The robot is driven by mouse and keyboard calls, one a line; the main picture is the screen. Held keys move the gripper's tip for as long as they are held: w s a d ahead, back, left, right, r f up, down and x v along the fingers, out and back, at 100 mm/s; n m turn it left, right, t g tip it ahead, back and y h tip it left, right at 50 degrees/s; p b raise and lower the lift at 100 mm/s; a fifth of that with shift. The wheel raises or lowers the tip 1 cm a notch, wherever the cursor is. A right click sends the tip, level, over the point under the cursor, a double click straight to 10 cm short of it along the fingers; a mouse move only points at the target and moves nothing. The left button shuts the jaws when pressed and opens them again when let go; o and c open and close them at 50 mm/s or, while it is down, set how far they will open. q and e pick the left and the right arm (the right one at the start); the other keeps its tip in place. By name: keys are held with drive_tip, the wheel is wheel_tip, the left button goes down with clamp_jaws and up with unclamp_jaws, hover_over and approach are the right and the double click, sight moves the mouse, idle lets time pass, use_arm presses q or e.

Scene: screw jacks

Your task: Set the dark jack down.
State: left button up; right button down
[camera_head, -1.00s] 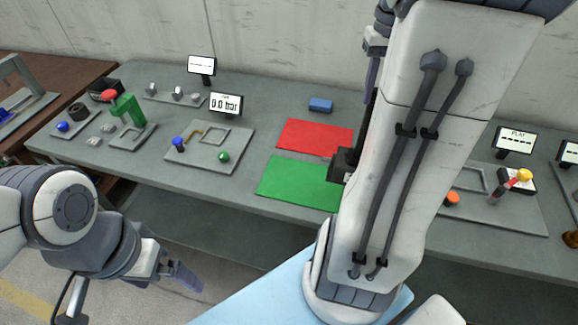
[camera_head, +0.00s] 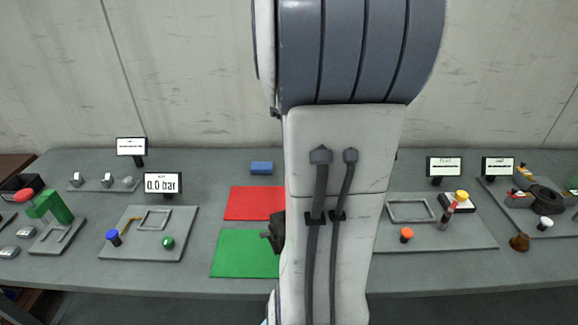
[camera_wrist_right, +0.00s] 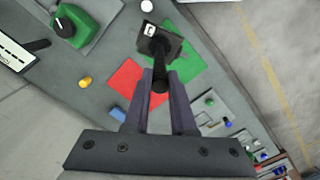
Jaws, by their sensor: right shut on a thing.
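The dark jack (camera_head: 275,231) shows in the head view as a small dark shape at the right edge of the green mat (camera_head: 240,256). The rest of it is hidden behind my right arm. In the right wrist view my right gripper (camera_wrist_right: 162,80) is shut on the upright of the dark jack (camera_wrist_right: 160,44). Its square black base points away from me, over the green mat (camera_wrist_right: 186,66) near the red mat (camera_wrist_right: 128,82). I cannot tell whether the base touches the surface. My left gripper is not in view.
The red mat (camera_head: 252,203) lies behind the green one, with a blue block (camera_head: 262,168) farther back. A panel with a pressure display (camera_head: 163,184) is to the left. A panel with an orange knob (camera_head: 406,235) is to the right. Bare table lies left of the mats.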

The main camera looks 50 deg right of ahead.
drive_tip(key=w+a+f+p, duration=0.4)
drive_tip(key=w+f, duration=0.5)
drive_tip(key=shift+w+a+f, duration=0.2)
drive_tip(key=shift+a+f, duration=0.2)
drive_tip(key=shift+f, duration=0.2)
drive_tip(key=c, duration=0.8)
unclamp_jaws()
drive_tip(key=shift+s+f, duration=0.1)
drive_tip(key=shift+o, duration=0.2)
